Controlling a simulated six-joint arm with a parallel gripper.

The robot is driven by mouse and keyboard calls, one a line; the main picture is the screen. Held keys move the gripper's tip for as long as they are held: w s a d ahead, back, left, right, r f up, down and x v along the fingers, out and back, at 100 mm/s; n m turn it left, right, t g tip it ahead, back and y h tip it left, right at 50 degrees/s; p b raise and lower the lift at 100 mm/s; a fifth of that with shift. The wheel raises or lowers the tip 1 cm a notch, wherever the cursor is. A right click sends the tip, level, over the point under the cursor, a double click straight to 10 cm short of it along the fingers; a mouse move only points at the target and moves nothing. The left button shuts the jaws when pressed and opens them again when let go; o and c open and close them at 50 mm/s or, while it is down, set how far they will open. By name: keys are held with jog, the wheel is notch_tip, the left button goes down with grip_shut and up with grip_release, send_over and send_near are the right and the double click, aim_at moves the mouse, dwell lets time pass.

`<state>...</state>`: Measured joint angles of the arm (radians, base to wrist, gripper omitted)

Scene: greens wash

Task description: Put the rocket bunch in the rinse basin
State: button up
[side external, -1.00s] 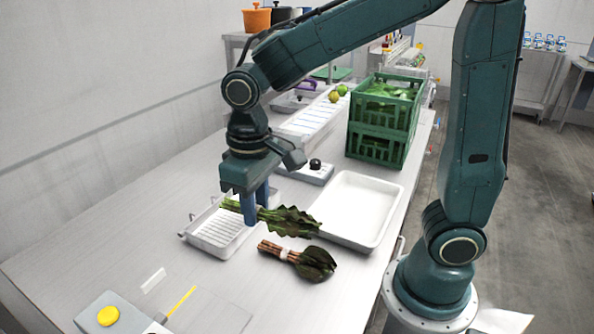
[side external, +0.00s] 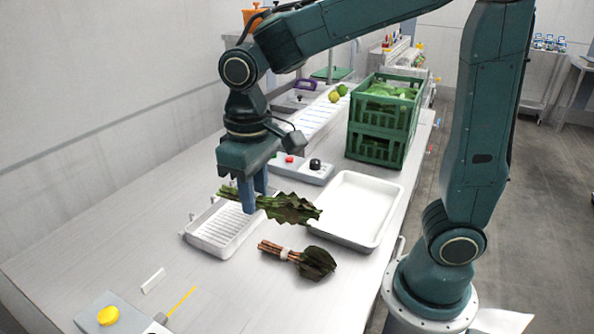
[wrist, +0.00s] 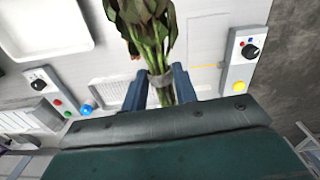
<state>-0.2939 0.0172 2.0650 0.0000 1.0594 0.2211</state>
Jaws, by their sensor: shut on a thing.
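My gripper (side external: 254,205) is shut on a leafy bunch with green stems and jagged dark leaves (side external: 290,208), which looks like the rocket bunch. It is held above the ribbed white tray, leaves pointing right. In the wrist view, my gripper (wrist: 160,92) grips the bunch (wrist: 146,28) near its pale band, leaves pointing up the picture. A plain white basin (side external: 346,240), seemingly the rinse basin, is empty and right of the held leaves. It also shows at upper left in the wrist view (wrist: 42,52).
A second bunch with brown stems and rounded dark leaves (side external: 314,263) lies on the table in front of the basin. The ribbed tray (side external: 206,243) is below my gripper. A green crate (side external: 372,150) stands behind the basin; a button panel (side external: 296,170) sits left of the crate.

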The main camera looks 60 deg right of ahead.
jog(key=shift+w, duration=0.1)
jog(key=shift+w+d+r+n, duration=0.15)
jog(key=shift+w+d+n, duration=0.1)
jog(key=shift+w+n, duration=0.55)
jog(key=w+d+r+n, duration=0.1)
jog(key=w+d+n, duration=0.2)
jog(key=w+n, duration=0.4)
jog(key=n, duration=0.9)
send_over(230, 224)
jog(key=shift+r, duration=0.1)
notch_tip(230, 224, down, 16)
jog(key=shift+r, duration=0.1)
jog(key=shift+f, duration=2.15)
